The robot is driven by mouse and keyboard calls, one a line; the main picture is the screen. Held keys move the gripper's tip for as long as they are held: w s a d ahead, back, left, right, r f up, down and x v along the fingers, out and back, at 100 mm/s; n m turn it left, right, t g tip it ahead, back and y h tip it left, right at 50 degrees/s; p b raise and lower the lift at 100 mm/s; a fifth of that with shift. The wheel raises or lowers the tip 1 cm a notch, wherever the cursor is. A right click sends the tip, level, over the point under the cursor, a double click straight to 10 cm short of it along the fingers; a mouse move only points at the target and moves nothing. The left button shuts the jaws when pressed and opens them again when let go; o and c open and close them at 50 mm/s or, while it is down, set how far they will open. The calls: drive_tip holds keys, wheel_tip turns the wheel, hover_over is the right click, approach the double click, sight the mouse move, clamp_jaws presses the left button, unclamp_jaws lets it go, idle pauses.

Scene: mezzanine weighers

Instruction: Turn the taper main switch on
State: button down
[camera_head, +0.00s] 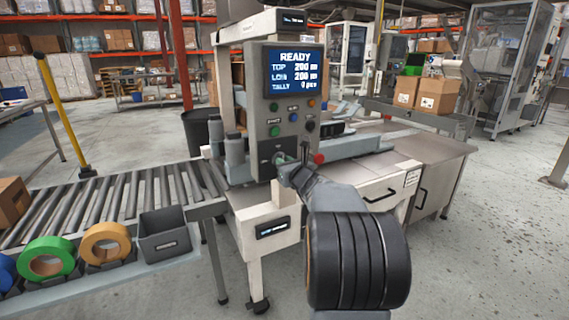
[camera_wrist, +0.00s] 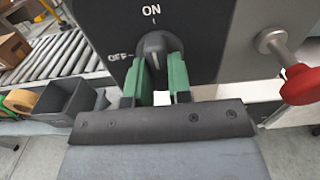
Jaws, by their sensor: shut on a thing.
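The taper main switch is a black rotary knob (camera_wrist: 153,46) on a dark plate (camera_wrist: 108,36) marked ON at the top and OFF at the left. In the wrist view the knob stands upright, in line with the ON mark. My gripper (camera_wrist: 158,72) has its green finger pads on both sides of the knob and is shut on it. In the head view my gripper (camera_head: 287,169) is at the lower part of the taper's grey control panel (camera_head: 258,118) and hides most of the knob. The panel screen (camera_head: 291,71) is lit and reads READY.
A red mushroom button (camera_wrist: 301,85) sticks out just right of the switch. A roller conveyor (camera_head: 110,200) runs to the left, with green (camera_head: 65,247) and orange (camera_head: 124,233) tape rolls and a grey bin (camera_head: 164,242) at its front. Floor is clear at the right.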

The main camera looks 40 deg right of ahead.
idle(0.4)
drive_tip(key=c, duration=1)
unclamp_jaws()
drive_tip(key=shift+c, duration=0.2)
drive_tip(key=shift+s, duration=0.1)
drive_tip(key=s+a+p, duration=0.1)
drive_tip(key=s+p, duration=0.1)
drive_tip(key=s, duration=1.1)
drive_tip(key=shift+s+a, duration=0.25)
drive_tip(key=shift+a, duration=0.15)
